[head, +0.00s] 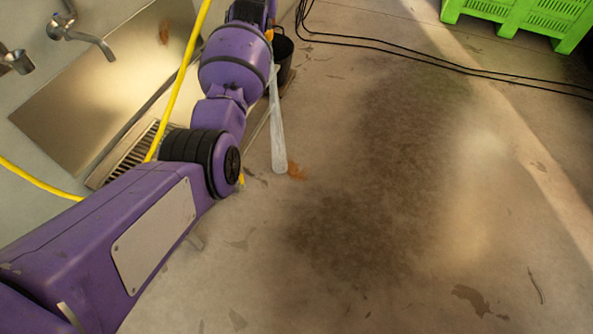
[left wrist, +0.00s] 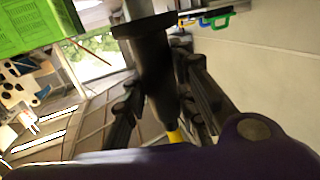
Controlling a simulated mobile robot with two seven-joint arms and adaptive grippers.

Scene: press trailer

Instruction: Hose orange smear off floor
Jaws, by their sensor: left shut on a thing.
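My left arm reaches up the head view, and its gripper end is mostly hidden at the top edge. In the left wrist view my left gripper (left wrist: 165,90) is shut on a black spray nozzle (left wrist: 148,50), with a yellow hose (left wrist: 173,136) below it. In the head view a pale water jet (head: 278,125) comes down from near the gripper end and meets the floor. A small orange smear (head: 298,171) lies just right of where the jet lands. My right gripper is in neither view.
A metal sink panel (head: 100,85) with taps and a floor drain grate (head: 135,150) stand at left. The yellow hose also runs past my arm (head: 184,70). A black bucket (head: 284,55), black cables (head: 400,52) and a green crate (head: 520,15) are farther off. Dark, damp-looking floor (head: 390,170) is open at right.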

